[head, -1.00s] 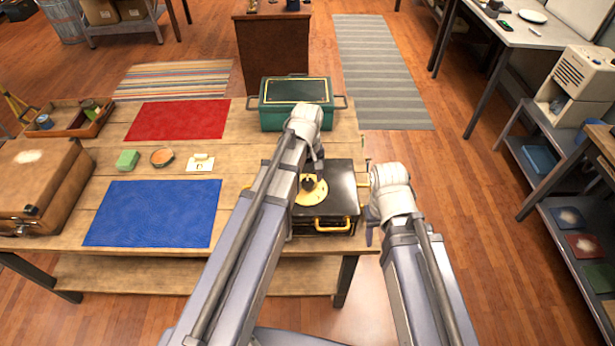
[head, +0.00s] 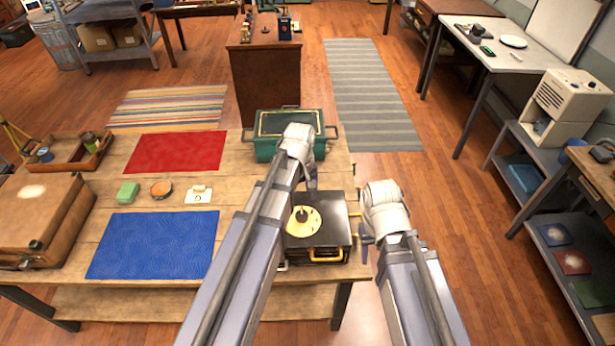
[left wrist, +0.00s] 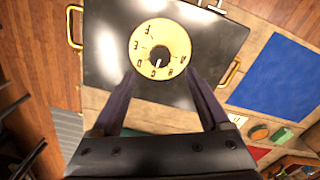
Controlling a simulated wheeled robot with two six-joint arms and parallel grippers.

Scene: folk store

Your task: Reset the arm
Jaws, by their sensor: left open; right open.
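A black box (head: 335,232) with a round yellow dial (head: 303,222) and brass handles stands at the table's front right. In the left wrist view the yellow dial (left wrist: 156,50) carries letters around a dark central knob (left wrist: 157,57). My left gripper (head: 311,184) is above the far part of the box, apart from the dial. Its jaws (left wrist: 164,85) are open and empty, with the knob seen beyond the gap between them. My right gripper (head: 366,246) hangs beside the box's right side; its fingers are mostly hidden by my wrist.
A green case (head: 290,122) stands behind the black box, partly hidden by my left arm. The wooden table (head: 120,195) also bears a blue mat (head: 155,245), a red mat (head: 175,152), a brown case (head: 35,215) and small items. Floor (head: 440,190) is clear to the right.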

